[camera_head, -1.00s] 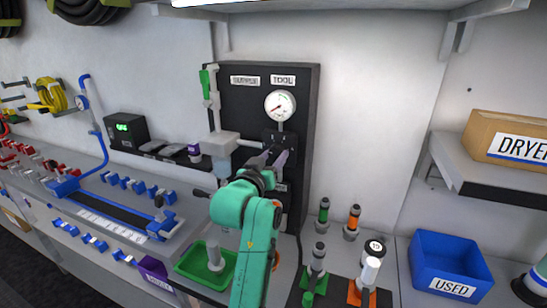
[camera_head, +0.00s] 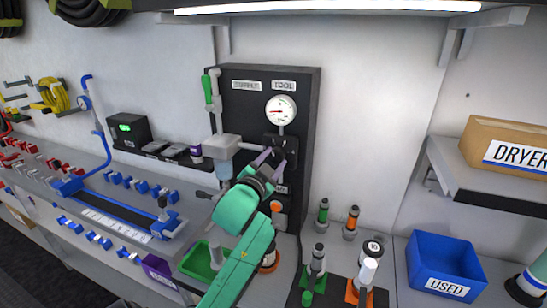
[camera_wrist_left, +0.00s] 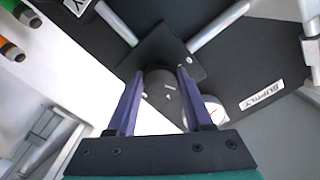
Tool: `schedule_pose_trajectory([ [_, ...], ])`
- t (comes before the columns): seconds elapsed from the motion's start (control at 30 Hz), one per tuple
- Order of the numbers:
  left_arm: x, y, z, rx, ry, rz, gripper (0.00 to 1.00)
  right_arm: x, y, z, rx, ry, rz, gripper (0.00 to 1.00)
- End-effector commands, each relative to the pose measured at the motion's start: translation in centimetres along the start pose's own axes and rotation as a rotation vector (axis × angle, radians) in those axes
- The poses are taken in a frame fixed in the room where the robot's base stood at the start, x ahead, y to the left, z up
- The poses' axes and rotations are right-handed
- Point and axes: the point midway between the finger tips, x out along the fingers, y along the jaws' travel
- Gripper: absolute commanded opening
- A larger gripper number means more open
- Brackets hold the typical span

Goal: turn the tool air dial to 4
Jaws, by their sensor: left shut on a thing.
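The tool air gauge (camera_head: 281,109) is a round white dial under the TOOL label (camera_head: 284,86) on the black panel. Its red needle points left; the numbers are too small to read. Below it is the dark regulator knob (camera_head: 290,146), largely hidden by my left gripper (camera_head: 274,156). My left gripper is shut on the knob, with its purple fingers tilted. In the left wrist view the fingers lie on either side of the dark knob (camera_wrist_left: 161,85), and part of the gauge (camera_wrist_left: 213,110) shows behind the right finger.
A pale filter unit (camera_head: 222,147) and a green-handled valve (camera_head: 208,90) are just left of the knob. A green tray (camera_head: 192,262), several upright tools and a blue USED bin (camera_head: 418,252) stand on the bench below. A shelf (camera_head: 480,187) juts out at right.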

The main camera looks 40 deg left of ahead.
Motion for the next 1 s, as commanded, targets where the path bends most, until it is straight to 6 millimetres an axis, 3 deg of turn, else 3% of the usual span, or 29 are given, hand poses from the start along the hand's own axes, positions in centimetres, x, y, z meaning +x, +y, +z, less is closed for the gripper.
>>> schedule_pose_trajectory([
  [0.6, 0.0, -0.5, -0.3, 0.582, -0.001, -0.002, 0.00, -2.9, 0.0, -0.2, 0.000, -0.001, -0.001, 0.50],
  [1.0, 0.0, -0.6, -0.4, 0.849, 0.000, -0.005, 0.00, -4.1, 0.0, -0.3, 0.000, -0.001, 0.000, 0.50],
])
